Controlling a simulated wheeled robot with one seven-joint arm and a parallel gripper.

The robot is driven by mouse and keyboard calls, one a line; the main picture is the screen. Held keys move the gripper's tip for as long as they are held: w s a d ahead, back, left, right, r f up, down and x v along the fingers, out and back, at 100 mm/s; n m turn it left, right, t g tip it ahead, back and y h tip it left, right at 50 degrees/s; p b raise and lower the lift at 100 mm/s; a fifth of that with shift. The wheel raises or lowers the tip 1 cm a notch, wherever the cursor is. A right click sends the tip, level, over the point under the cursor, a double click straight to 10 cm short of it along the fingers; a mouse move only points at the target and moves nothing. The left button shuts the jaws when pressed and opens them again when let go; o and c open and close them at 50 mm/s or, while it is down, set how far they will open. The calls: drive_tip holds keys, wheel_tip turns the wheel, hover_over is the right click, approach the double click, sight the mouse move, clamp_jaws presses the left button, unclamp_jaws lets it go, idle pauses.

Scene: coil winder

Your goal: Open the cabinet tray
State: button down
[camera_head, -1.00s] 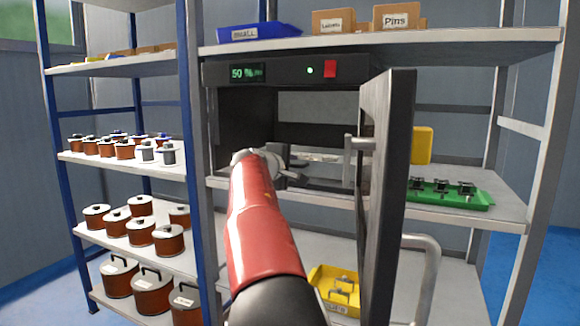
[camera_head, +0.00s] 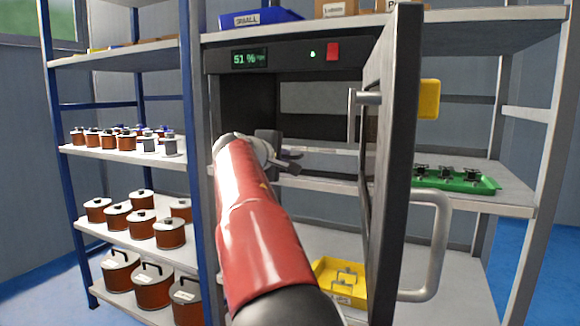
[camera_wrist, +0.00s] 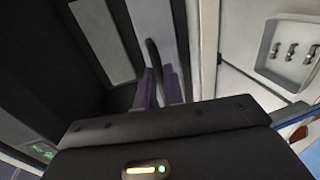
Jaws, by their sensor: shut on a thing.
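The dark cabinet (camera_head: 290,62) stands on the middle shelf with its door (camera_head: 402,150) swung open to the right. Inside, a pale strip, seemingly the tray (camera_head: 325,151), crosses the opening behind my gripper. My gripper (camera_head: 285,160) is at the left of the opening, at the end of my red arm, which hides part of the inside. In the wrist view, the fingers of my gripper (camera_wrist: 158,90) are shut on a thin curved black handle (camera_wrist: 152,56) in front of a grey panel (camera_wrist: 154,18). How far out the tray is cannot be told.
The open door's large grey handle (camera_head: 436,245) sticks out toward me on the right. A green tray (camera_head: 465,186) with small parts stands beyond the door. A yellow bin (camera_head: 326,272) is on the shelf below. Copper coils (camera_head: 140,224) fill the left rack.

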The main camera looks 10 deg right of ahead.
drive_tip(key=f+b+v, duration=0.1)
drive_tip(key=b+v, duration=0.3)
drive_tip(key=v, duration=0.5)
drive_tip(key=f+b+v, duration=0.2)
drive_tip(key=b+v, duration=0.2)
drive_tip(key=v, duration=0.4)
drive_tip(key=shift+s+a+f, duration=0.3)
drive_tip(key=shift+s+a, duration=0.1)
drive_tip(key=shift+s, duration=0.25)
drive_tip(key=c, duration=1.5)
unclamp_jaws()
drive_tip(key=v, duration=0.7)
drive_tip(key=shift+s+a+r, duration=0.1)
drive_tip(key=shift+s+a, duration=0.15)
